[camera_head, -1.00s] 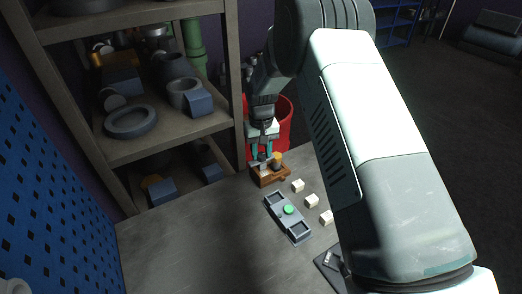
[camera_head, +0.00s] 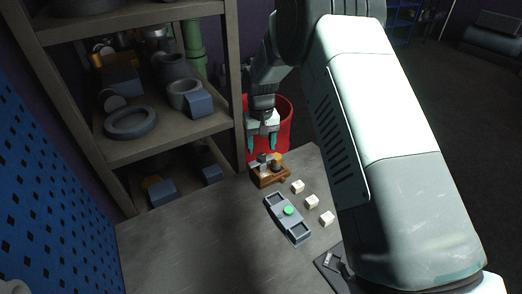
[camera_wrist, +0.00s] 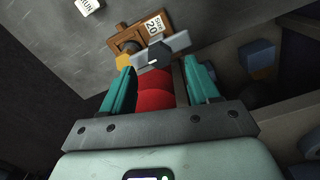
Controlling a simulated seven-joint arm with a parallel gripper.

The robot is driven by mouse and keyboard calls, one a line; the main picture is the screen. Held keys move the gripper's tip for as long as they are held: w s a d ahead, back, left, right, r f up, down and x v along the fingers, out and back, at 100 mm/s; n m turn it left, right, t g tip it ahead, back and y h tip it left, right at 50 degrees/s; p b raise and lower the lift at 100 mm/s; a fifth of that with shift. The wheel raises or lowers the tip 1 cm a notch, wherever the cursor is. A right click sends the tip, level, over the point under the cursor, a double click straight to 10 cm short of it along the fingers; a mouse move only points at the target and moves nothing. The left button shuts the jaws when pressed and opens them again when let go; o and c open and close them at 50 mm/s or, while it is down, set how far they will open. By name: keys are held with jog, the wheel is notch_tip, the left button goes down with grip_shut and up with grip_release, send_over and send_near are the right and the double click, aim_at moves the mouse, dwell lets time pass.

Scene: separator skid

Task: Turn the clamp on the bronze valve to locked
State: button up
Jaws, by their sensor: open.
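A brown wooden block (camera_head: 268,178) stands at the far end of the bench. It carries an orange-bronze part (camera_head: 277,160), perhaps the valve, and a small grey fitting (camera_head: 262,158). In the wrist view, the block (camera_wrist: 122,40) has a pale label reading 20, the orange part (camera_wrist: 123,61), and a grey bar with a dark knob (camera_wrist: 158,52), which looks like the clamp. I cannot tell whether it is locked. My gripper (camera_head: 262,145) is open and empty above the block. In the wrist view its teal fingers (camera_wrist: 160,78) are apart, with the bar just beyond their tips.
A grey tray with a green button (camera_head: 289,210) lies nearer on the bench. Several white blocks (camera_head: 311,202) stand right of it. A red bin (camera_head: 284,125) is behind my gripper. A shelf unit (camera_head: 150,148) with grey parts rises at left.

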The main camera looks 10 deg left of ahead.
aim_at(261, 155)
notch_tip(261, 155, up, 8)
jog(key=shift+f, duration=0.2)
jog(key=shift+r, duration=0.1)
jog(key=s+d+r+m+t, duration=0.1)
jog(key=s+d+r, duration=0.5)
jog(key=r, duration=0.4)
jog(key=s+d+r+m+t, duration=0.1)
jog(key=s+d+r+t, duration=0.15)
jog(key=d+r, duration=0.7)
jog(key=s+d+r+m+t, duration=0.1)
jog(key=s+d, duration=0.4)
jog(key=s, duration=0.6)
jog(key=s+d+r+m+t, duration=0.1)
jog(key=s+d, duration=0.4)
jog(key=s, duration=0.7)
jog(key=shift+d+r+m, duration=0.4)
jog(key=shift+r+m, duration=0.3)
jog(key=shift+r, duration=0.2)
